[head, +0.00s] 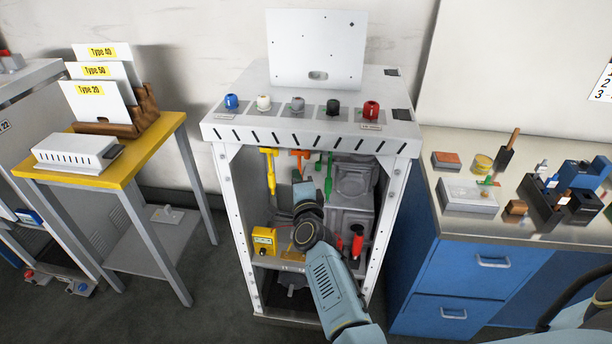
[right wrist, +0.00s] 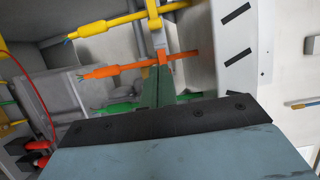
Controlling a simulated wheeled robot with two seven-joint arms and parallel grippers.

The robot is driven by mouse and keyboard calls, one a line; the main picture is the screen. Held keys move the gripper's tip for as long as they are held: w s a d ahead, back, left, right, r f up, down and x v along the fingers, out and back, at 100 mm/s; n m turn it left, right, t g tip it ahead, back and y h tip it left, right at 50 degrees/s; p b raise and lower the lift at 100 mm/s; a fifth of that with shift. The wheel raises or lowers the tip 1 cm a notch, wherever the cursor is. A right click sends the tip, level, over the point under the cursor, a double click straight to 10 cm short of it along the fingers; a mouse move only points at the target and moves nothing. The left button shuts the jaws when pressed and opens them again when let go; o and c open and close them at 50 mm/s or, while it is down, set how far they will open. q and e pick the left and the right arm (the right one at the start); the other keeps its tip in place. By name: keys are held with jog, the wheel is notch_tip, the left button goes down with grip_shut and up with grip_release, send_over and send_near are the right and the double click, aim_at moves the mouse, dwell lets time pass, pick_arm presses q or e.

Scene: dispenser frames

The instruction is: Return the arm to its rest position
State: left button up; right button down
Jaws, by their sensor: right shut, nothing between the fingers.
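My right arm comes in from the lower right in the head view and reaches into the open front of the grey dispenser cabinet (head: 222,190). My right gripper (head: 297,178) is inside the frame, below the orange handle (head: 300,154) and between the yellow handle (head: 270,165) and the green handle (head: 328,175). It is shut and empty. In the right wrist view its narrow fingers (right wrist: 158,80) point up near the orange handle (right wrist: 120,68); I cannot tell whether they touch it. My left gripper is not in view.
Colored knobs line the cabinet top. A yellow box (head: 263,240) and a red-tipped item (head: 357,243) sit inside on the lower shelf. A yellow-topped table (head: 150,150) stands left; a blue workbench (head: 450,262) with several parts stands right. Open floor lies in front left.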

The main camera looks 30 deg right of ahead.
jog(key=shift+a, duration=0.1)
dwell(0.3)
jog(key=s+a+f+n+g+y+b, duration=0.2)
jog(key=s+f+n, duration=0.3)
jog(key=f, duration=0.6)
jog(key=s+a+f+n+g+y+b, duration=0.1)
jog(key=s+a+f+n+g+y, duration=0.15)
jog(key=s+f, duration=0.7)
jog(key=s+a+f+n+g+y+b, duration=0.1)
jog(key=s+a+f+n+g+b, duration=0.3)
jog(key=f, duration=0.9)
jog(key=s+d+f+n+g, duration=0.15)
jog(key=s+f+n, duration=0.25)
jog(key=s+f, duration=0.5)
jog(key=s+f+n+g, duration=0.2)
jog(key=s+f+n, duration=0.3)
jog(key=s, duration=0.5)
jog(key=s+d+f+n+g+b, duration=0.1)
jog(key=s+d+f+g, duration=0.1)
jog(key=s, duration=0.7)
jog(key=s+d+f+n+g+b, duration=0.1)
jog(key=s+f, duration=0.4)
jog(key=s, duration=0.5)
jog(key=shift+d+n+g, duration=0.55)
jog(key=shift+g, duration=0.15)
jog(key=shift+w+f+h, duration=0.1)
jog(key=shift+h, duration=0.15)
